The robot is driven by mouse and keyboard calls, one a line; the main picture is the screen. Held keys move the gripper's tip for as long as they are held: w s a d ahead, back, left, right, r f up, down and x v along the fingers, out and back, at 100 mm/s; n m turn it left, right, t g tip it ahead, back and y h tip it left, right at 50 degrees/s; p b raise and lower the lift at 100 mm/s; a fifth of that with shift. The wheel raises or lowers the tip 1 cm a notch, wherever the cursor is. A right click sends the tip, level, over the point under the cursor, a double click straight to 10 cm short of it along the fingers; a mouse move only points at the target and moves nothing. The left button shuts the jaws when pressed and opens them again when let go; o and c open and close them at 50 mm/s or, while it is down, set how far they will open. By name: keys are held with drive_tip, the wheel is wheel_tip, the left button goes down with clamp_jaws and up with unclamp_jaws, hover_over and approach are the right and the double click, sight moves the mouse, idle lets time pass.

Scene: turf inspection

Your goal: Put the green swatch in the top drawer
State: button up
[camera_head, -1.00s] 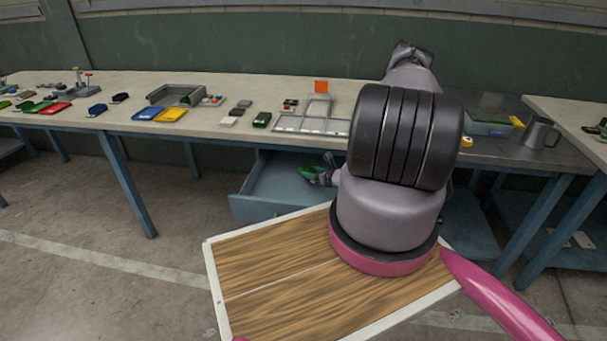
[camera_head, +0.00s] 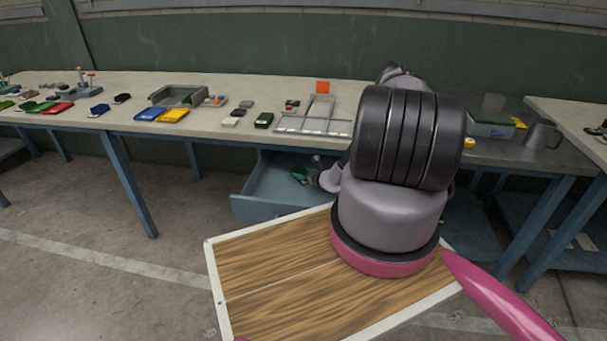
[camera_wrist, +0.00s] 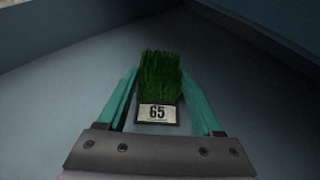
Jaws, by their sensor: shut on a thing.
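The green swatch (camera_wrist: 159,78) is a tuft of green turf with a label reading 65. In the wrist view it sits between the teal fingers of my gripper (camera_wrist: 158,100), which is shut on it. In the head view the swatch (camera_head: 299,174) shows small and partly hidden by my gripper (camera_head: 309,172), inside the open blue drawer (camera_head: 262,207) under the bench. The drawer's floor (camera_wrist: 60,100) and walls surround it in the wrist view. I cannot tell whether the swatch touches the floor.
The bench top (camera_head: 225,122) above holds a grey tray (camera_head: 178,96), a sectioned frame (camera_head: 312,125), and several coloured swatches. A metal mug (camera_head: 540,134) stands at the right. My arm hides part of the bench. The floor (camera_head: 80,200) at left is clear.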

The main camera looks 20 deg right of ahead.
drive_tip(key=o, duration=1.3)
drive_tip(key=shift+r, duration=0.15)
drive_tip(key=v, duration=1.2)
